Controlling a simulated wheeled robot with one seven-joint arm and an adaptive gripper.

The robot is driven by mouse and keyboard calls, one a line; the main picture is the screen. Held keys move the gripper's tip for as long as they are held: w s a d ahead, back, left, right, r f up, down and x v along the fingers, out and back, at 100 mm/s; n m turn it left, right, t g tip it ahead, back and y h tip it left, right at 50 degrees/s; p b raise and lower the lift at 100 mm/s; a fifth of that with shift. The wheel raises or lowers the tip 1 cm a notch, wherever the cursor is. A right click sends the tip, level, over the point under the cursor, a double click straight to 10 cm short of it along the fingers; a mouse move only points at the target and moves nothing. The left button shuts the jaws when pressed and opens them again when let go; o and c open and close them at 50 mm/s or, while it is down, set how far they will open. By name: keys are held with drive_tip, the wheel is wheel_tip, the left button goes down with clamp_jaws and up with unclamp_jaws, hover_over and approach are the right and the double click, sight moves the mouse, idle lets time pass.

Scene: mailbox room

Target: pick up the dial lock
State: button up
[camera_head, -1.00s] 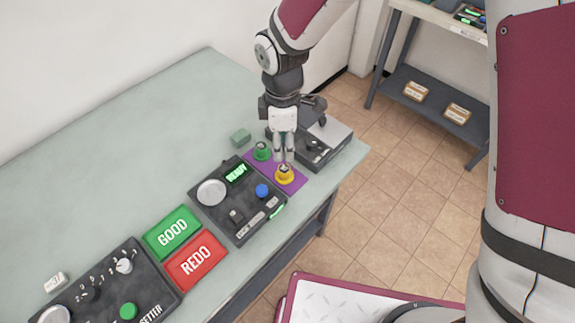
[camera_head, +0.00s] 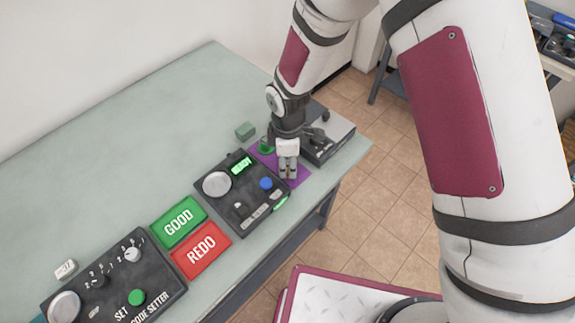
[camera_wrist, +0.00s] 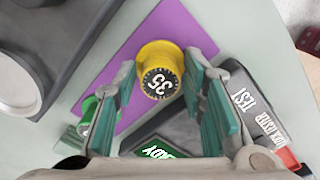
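A yellow dial lock (camera_wrist: 160,72) with a black dial face reading 35 stands on the purple mat (camera_wrist: 160,28). In the head view my gripper hides it. My gripper (camera_wrist: 160,85) is open and points down over it, its teal-padded fingers spread to the left and right of the lock. The fingertips are close to its sides; I cannot tell whether they touch.
A dark tester box (camera_head: 240,192) with a lit READY display stands left of the mat, another dark device (camera_head: 325,140) right of it. GOOD (camera_head: 178,221) and REDO (camera_head: 201,248) pads lie left. The table's back left is clear.

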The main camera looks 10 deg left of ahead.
clamp_jaws()
drive_tip(key=shift+r, duration=0.1)
